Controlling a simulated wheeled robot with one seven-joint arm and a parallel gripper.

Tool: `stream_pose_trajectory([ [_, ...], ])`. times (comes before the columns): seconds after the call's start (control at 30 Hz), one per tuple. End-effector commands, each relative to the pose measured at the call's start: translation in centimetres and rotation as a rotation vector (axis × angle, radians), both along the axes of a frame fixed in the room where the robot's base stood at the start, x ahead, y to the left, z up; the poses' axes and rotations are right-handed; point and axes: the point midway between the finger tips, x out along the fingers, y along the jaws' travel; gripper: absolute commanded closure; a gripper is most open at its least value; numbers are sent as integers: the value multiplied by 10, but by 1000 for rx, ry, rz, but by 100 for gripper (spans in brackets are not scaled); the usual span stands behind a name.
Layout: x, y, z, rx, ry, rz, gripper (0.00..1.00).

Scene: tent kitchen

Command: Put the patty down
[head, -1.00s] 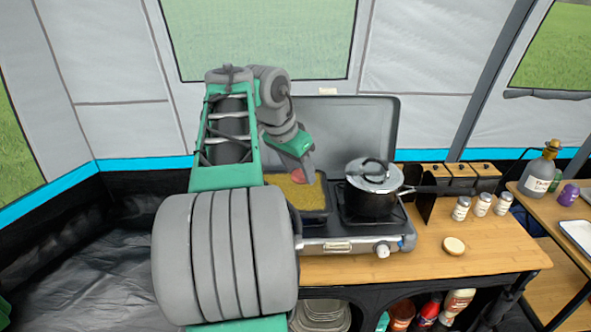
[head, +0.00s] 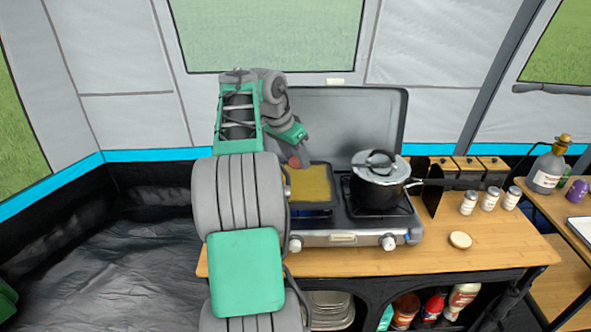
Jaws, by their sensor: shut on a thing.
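My gripper (head: 300,156) is at the end of my bent arm, at the upper left of the stove. It is shut on the patty (head: 294,162), a small reddish piece showing at the fingertips and partly hidden by them. The patty is at the left back edge of the square pan (head: 333,190) with a yellow surface, on the left burner. I cannot tell how high above the pan it is.
A lidded pot (head: 376,190) stands on the right burner of the camping stove (head: 355,238). A bottle (head: 548,168) stands at far right. The table's front right is clear.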

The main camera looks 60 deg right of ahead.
Motion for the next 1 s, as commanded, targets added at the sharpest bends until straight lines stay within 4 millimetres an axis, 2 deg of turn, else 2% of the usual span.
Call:
stream_pose_trajectory([
  [0.03,3,-7,-12,3,2,0,90],
  [0.27,14,-27,-39,2,1,-1,90],
  [0.4,13,-26,-63,1,1,0,90],
  [0.8,14,-26,-72,0,-1,-1,90],
  [0.83,14,-26,-71,0,-1,-1,49],
  [1.0,14,-26,-70,0,-1,0,35],
])
